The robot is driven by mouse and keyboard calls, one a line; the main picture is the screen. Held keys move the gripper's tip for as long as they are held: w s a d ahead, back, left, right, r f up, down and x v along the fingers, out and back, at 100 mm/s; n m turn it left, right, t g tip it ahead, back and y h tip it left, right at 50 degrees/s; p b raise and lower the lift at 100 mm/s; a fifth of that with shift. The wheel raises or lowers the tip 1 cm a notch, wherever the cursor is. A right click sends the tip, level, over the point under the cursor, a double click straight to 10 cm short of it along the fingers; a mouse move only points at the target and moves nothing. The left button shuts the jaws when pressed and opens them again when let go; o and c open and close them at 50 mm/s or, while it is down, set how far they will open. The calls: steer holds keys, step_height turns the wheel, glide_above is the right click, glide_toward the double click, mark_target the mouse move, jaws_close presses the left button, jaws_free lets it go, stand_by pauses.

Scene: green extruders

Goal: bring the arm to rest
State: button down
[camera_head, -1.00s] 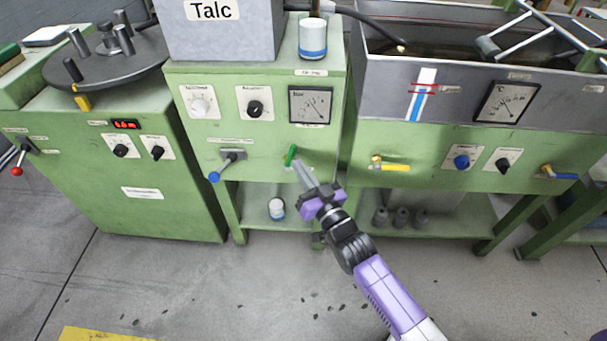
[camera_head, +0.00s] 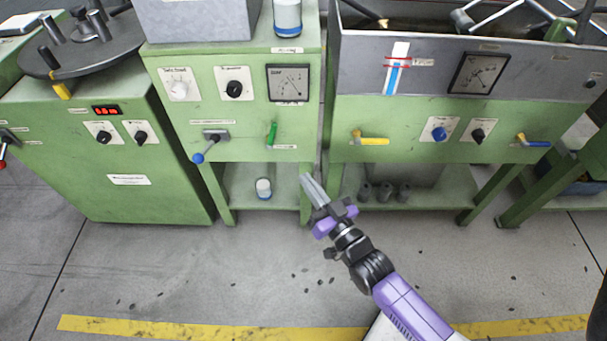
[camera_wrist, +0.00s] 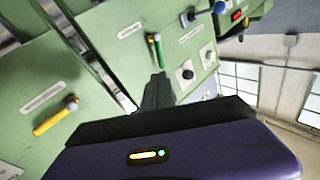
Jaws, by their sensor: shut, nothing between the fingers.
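My gripper (camera_head: 314,189) is shut and empty. In the head view it is in front of the gap between the middle green machine (camera_head: 225,130) and the trough machine on the right, below the panels. Its fingers point up and to the left. The purple arm reaches in from the lower right. A green-handled lever (camera_head: 271,132) on the middle machine is above and to the left of the fingers, apart from them in the head view. In the wrist view the dark fingers (camera_wrist: 158,90) show below the green lever (camera_wrist: 155,52).
The trough machine (camera_head: 455,140) carries a yellow lever (camera_head: 370,140) and a blue lever (camera_head: 531,140). A white jar (camera_head: 263,188) and several grey pieces stand on low shelves. A blue-knobbed lever (camera_head: 198,158) sticks out on the left.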

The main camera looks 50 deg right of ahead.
stand_by(0.7)
steer(key=s+a+r+n+g+y, duration=0.25)
steer(key=s+a+r, duration=0.25)
steer(key=s+a, duration=0.45)
steer(key=s+a+r+n+g+y, duration=0.1)
steer(key=s+a+r+n+y, duration=0.5)
steer(key=s, duration=0.7)
step_height(320, 180, up, 15)
steer(key=a+m+h+p, duration=0.1)
steer(key=m+h+p, duration=0.1)
steer(key=p, duration=1.4)
steer(key=shift+s+a+p, duration=0.15)
steer(key=shift+s+p, duration=0.15)
steer(key=shift+s, duration=0.15)
steer(key=shift+m, duration=0.25)
